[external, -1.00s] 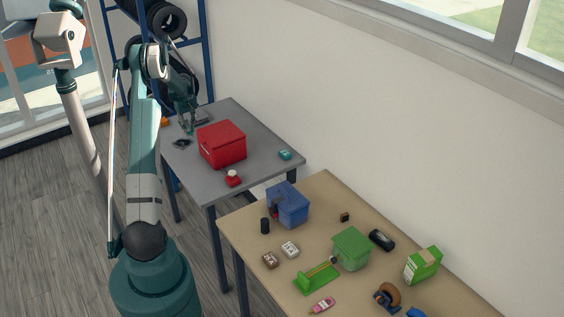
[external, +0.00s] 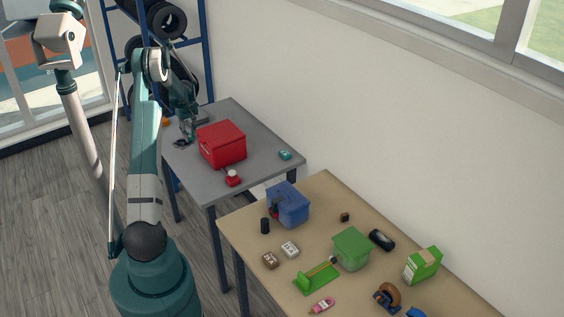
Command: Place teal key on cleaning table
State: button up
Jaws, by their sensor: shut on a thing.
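My gripper (external: 187,129) is at the far left of the grey table (external: 262,173), low over its surface and left of the red box. It is shut on a small teal piece at its fingertips, which I take to be the teal key (external: 189,139). It is too small to make out its shape or whether it touches the tabletop. The pictures do not label which table is the cleaning table.
A red box (external: 222,144) stands close right of my gripper. A dark flat item (external: 181,143) lies beside it. A red item (external: 233,178) and a teal item (external: 285,155) lie on the grey table. The tan table (external: 330,192) holds boxes and several small items.

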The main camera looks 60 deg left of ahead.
aim_at(184, 136)
jog(key=shift+f, duration=0.15)
jog(key=o, duration=0.7)
jog(key=r, duration=0.8)
jog(key=d+r+p, duration=0.1)
jog(key=r, duration=0.3)
jog(key=shift+d+r, duration=0.1)
jog(key=shift+r, duration=0.05)
dwell(0.6)
